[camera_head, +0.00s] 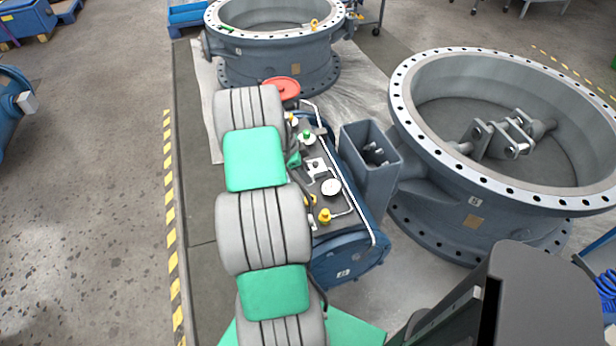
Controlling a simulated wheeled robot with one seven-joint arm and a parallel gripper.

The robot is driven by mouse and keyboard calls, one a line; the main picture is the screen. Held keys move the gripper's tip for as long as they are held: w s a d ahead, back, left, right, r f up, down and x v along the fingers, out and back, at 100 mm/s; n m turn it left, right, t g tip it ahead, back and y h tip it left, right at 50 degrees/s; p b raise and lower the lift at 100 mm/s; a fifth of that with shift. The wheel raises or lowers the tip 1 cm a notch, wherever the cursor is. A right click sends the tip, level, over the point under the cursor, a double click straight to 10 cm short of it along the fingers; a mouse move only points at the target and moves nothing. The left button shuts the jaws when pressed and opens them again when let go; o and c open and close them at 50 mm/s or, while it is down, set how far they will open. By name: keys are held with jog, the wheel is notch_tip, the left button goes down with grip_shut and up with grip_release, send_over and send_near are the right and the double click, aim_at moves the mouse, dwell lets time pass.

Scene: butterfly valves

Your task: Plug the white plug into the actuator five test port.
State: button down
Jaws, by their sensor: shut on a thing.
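A blue actuator (345,262) with a panel of fittings lies right of my grey and green arm, beside the large valve. Its panel carries a round white gauge (331,187), a yellow fitting (325,215), a green-topped fitting (308,138) and a pale block (316,168). A small label (343,273) on its near end is too small to read. I cannot make out the white plug or tell which fitting is the test port. My arm covers the left part of the actuator. My gripper is hidden behind the arm, so its fingers and hold do not show.
A large grey flanged valve (428,190) stands at right, another (275,72) at the back. A grey open box (370,165) adjoins the actuator's right side. A red disc (281,88) sits beyond my arm. A silver rail (345,165) edges the panel.

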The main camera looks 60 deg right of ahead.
jog(key=shift+s+d+f, duration=0.1)
jog(key=shift+s+f, duration=0.3)
jog(key=shift+f, duration=0.05)
notch_tip(320, 180, down, 6)
jog(key=b, duration=0.3)
jog(key=shift+f+b, duration=0.15)
jog(key=shift+b, duration=0.25)
jog(key=shift+f, duration=0.3)
jog(key=shift+w, duration=0.1)
jog(key=shift+w+r+b, duration=0.2)
jog(key=shift+b, duration=0.2)
jog(key=shift+f+b, duration=0.15)
jog(key=shift+b, duration=0.5)
dwell(0.4)
jog(key=shift+a+f+b, duration=0.2)
jog(key=shift+f+b, duration=0.9)
jog(key=shift+b, duration=0.3)
dwell(1.0)
